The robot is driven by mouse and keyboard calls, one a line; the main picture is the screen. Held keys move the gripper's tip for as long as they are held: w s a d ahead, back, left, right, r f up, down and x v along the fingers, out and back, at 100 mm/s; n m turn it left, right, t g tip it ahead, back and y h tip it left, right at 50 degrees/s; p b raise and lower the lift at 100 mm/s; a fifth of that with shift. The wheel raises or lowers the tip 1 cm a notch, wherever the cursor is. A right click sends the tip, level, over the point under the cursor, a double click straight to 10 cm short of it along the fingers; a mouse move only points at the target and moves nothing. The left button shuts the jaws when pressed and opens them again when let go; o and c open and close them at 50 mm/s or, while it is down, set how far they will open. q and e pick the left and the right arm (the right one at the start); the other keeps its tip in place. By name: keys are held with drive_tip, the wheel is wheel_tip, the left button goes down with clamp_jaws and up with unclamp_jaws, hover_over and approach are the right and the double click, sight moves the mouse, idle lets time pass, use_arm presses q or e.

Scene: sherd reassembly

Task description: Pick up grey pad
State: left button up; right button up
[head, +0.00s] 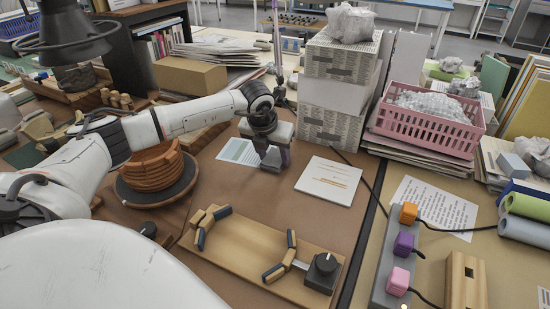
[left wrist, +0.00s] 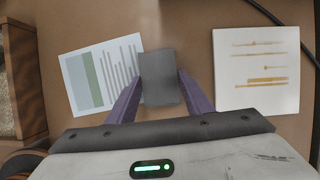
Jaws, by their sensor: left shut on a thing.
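The grey pad (left wrist: 158,77) is a small dark grey rectangle in the left wrist view. It sits between the two purple fingers of my left gripper (left wrist: 155,92), which are shut on it. In the head view my left gripper (head: 273,160) points down over the brown table, between a printed sheet and a white board. The pad is hard to make out there, largely hidden by the gripper. Whether the pad touches the table I cannot tell. My right gripper is not in view.
A printed sheet (head: 241,152) lies left of the gripper and a white board (head: 329,181) right of it. A coiled clay pot (head: 154,172) stands on a turntable. A wooden jig (head: 240,250) lies in front. Stacked boxes (head: 338,85) stand behind.

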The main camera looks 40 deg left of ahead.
sight(273, 160)
use_arm(q)
wheel_tip(273, 160, up, 10)
drive_tip(key=o, duration=0.4)
drive_tip(key=c, duration=0.3)
drive_tip(key=shift+s, duration=0.1)
